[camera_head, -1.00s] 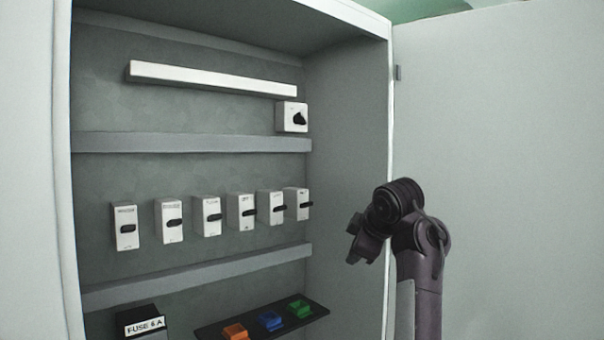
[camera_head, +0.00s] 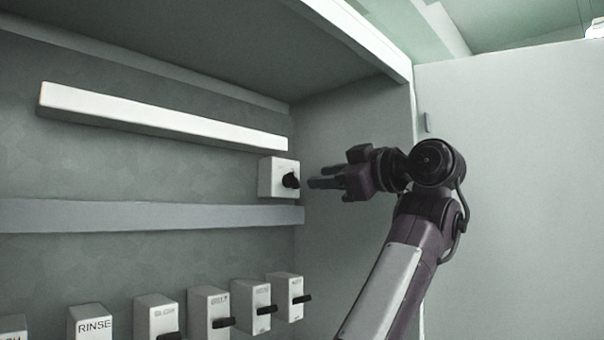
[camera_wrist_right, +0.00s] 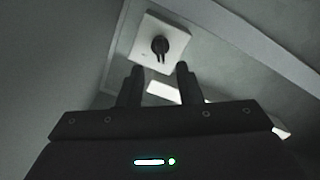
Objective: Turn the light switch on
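The light switch is a white box with a black knob (camera_head: 279,178) on the cabinet's back wall, at the right end under a long white bar. In the right wrist view the switch plate (camera_wrist_right: 176,38) lies ahead of the fingers, with its dark knob near the middle. My right gripper (camera_head: 318,177) points left at the knob, a short gap away. In the wrist view its two fingers (camera_wrist_right: 158,75) are apart with nothing between them. The left gripper is not in these frames.
A long white bar (camera_head: 160,115) runs above and left of the switch. A grey rail (camera_head: 140,214) lies below it. Several white breaker boxes with black levers (camera_head: 290,296) line the lower wall. The cabinet's right side wall (camera_head: 350,112) is close to my right arm.

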